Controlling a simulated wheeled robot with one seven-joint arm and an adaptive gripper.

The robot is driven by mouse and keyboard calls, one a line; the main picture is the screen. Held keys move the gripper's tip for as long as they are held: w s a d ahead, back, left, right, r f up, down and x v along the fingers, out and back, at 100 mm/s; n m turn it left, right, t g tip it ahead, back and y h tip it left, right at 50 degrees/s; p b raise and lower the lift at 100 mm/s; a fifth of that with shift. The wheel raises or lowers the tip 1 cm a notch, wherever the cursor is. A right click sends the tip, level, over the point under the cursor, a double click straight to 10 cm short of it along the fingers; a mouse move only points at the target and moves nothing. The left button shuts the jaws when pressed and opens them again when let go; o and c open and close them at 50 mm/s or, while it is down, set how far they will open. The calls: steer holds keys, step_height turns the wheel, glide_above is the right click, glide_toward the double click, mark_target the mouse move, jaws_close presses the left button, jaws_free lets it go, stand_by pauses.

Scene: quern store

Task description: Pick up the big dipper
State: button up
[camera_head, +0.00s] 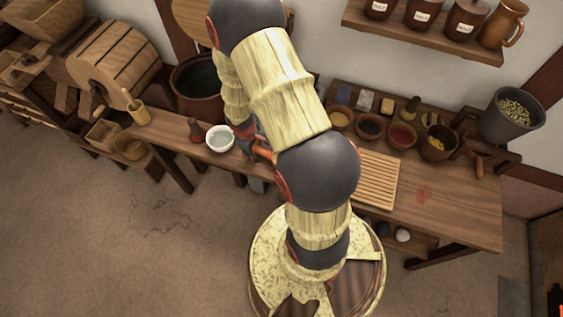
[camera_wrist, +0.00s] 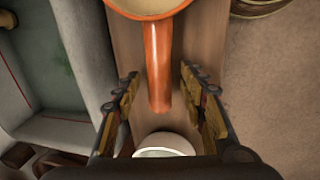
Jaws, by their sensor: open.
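The big dipper shows in the wrist view as an orange-brown handle (camera_wrist: 158,65) running down from a round bowl with a pale inside, cut off by the top edge. My gripper (camera_wrist: 160,82) is open, with one finger on each side of the handle's end and visible gaps between. In the head view my gripper (camera_head: 245,134) is largely hidden by my arm, above the bench right of a white bowl (camera_head: 219,138). A short orange piece (camera_head: 263,153) beside it looks like part of the dipper; the rest is hidden by my arm.
The white bowl also shows close below the handle in the wrist view (camera_wrist: 163,142). The wooden bench (camera_head: 455,215) holds a slatted board (camera_head: 377,180) and several small bowls at right. A large pot (camera_head: 197,85) stands behind.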

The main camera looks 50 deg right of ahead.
jaws_close()
stand_by(0.5)
steer(key=shift+r, duration=0.1)
